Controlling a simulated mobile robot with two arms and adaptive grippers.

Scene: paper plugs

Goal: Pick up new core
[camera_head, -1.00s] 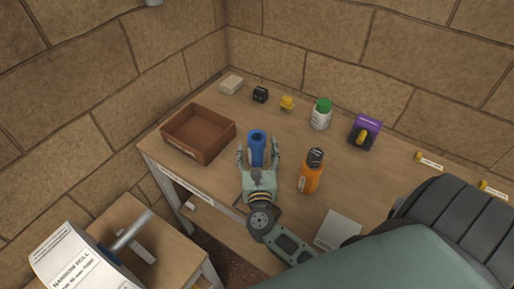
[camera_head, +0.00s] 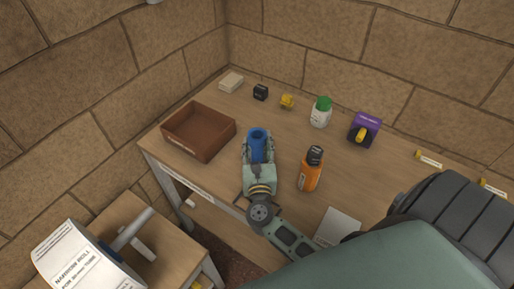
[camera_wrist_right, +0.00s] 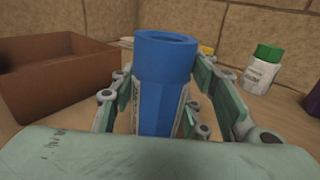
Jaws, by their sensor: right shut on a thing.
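The core is a blue hollow tube (camera_head: 258,142) with a pale label on its side. It stands upright at the table's middle, right of the brown box. My right gripper (camera_head: 258,153) is shut on it, with a finger on each side. In the right wrist view the blue tube (camera_wrist_right: 164,80) stands between the green finger pads (camera_wrist_right: 165,98), and its open top is clear above them. The tube's lower end is hidden behind my gripper. My left gripper is not in view.
A brown open box (camera_head: 183,147) stands close to the left. An orange bottle (camera_head: 310,170) stands to the right. A white bottle with a green cap (camera_head: 321,112) and a purple box (camera_head: 364,130) stand behind. A side table (camera_head: 150,243) holds a paper roll (camera_head: 80,262).

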